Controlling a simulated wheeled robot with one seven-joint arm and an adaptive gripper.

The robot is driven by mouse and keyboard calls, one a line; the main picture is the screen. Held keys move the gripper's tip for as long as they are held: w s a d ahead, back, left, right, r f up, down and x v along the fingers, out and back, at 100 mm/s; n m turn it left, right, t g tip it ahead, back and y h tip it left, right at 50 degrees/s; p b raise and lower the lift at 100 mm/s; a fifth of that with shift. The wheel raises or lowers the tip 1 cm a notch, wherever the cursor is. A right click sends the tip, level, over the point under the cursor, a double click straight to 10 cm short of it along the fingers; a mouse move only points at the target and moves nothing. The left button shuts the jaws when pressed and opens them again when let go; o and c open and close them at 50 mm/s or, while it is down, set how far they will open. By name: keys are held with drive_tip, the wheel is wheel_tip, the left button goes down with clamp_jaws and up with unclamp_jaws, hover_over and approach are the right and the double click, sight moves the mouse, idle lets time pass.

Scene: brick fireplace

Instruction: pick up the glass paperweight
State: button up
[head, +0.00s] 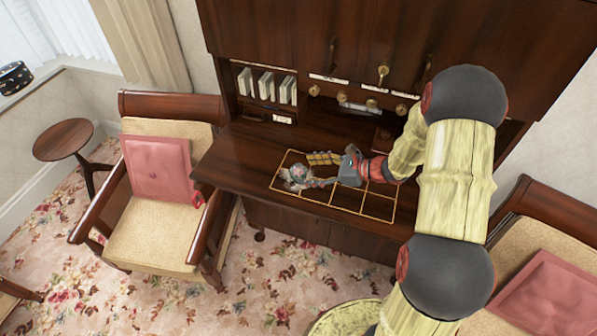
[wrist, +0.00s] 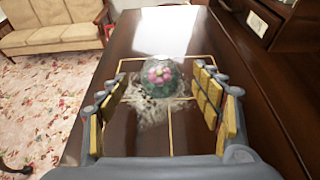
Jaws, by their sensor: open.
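The glass paperweight (wrist: 161,78) is a clear ball with pink and green inside. In the wrist view it sits on pale shredded material on the dark desk top, ahead of my gripper. In the head view the paperweight (head: 298,171) is small, at the left part of the gold-lined desk surface. My gripper (wrist: 164,92) is open, with yellow-padded fingers to the left and right of the paperweight's near side. No contact shows. In the head view my gripper (head: 322,170) reaches in from the right, low over the desk.
The wooden desk (head: 235,160) has a raised back with cubbyholes, white books (head: 266,86) and brass knobs. An armchair with a pink cushion (head: 158,168) stands left of it, another chair (head: 550,270) at right. The desk's left part is clear.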

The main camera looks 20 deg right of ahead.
drive_tip(key=shift+x, duration=1.45)
drive_tip(key=shift+c, duration=1.4)
drive_tip(key=c, duration=1.1)
drive_tip(key=shift+r, duration=0.15)
drive_tip(key=shift+c, duration=0.6)
